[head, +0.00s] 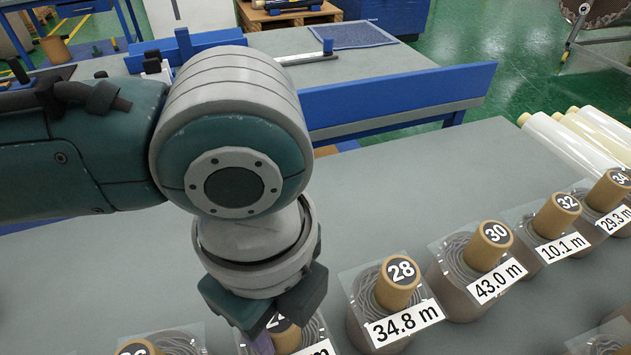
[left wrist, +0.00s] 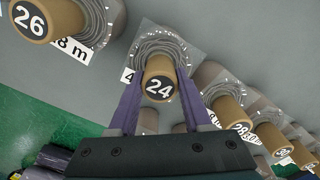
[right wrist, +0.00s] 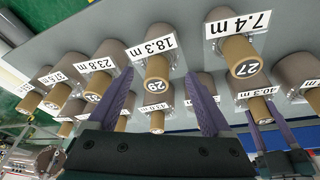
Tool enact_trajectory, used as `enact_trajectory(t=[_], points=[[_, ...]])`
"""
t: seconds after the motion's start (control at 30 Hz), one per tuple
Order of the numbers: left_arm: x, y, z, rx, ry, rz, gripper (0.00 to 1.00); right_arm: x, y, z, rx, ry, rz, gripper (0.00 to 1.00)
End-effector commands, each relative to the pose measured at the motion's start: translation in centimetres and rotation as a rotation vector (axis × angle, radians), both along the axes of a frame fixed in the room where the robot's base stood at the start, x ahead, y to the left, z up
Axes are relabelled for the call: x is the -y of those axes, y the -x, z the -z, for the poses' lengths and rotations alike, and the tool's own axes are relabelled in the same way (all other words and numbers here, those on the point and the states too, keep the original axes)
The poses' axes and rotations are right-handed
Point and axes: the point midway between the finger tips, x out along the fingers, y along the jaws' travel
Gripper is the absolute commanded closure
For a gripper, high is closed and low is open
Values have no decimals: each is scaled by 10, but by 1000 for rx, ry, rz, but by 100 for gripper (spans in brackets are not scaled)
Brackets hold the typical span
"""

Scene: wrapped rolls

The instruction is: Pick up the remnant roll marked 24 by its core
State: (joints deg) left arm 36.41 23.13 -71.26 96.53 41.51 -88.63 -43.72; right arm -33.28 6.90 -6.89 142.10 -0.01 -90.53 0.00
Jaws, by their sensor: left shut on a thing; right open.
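The remnant roll marked 24 (left wrist: 158,84) has a brown cardboard core with a black number disc and grey coiled wrap in a clear sheet. In the left wrist view my left gripper (left wrist: 158,92) has its purple fingers on both sides of this core, shut on it. In the head view the core (head: 286,338) shows only in part below my left gripper (head: 278,330), whose wrist hides much of it. My right gripper (right wrist: 159,78) is open and empty, its fingers spread, with the roll marked 29 (right wrist: 157,68) seen beyond them.
Rolls marked 28 (head: 398,285), 30 (head: 487,247), 32 (head: 557,216) and 34 (head: 610,190) stand in a row to the right. Roll 26 (left wrist: 40,18) is on the other side. White rolls (head: 575,140) lie at the table's far right. The grey table (head: 400,180) is clear behind the row.

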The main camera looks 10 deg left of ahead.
Motion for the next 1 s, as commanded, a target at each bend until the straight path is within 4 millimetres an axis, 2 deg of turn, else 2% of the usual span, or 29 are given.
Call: enact_trajectory(t=[0.07, 0.37, 1.0], points=[[0, 0, 0, 0, 0, 0, 66, 1, 0, 0, 0, 2, -2, 17], [0, 0, 0, 0, 0, 0, 99, 1, 0, 0, -1, 3, -1, 17], [0, 0, 0, 0, 0, 0, 100, 0, 0, 0, 0, 0, 0, 17]])
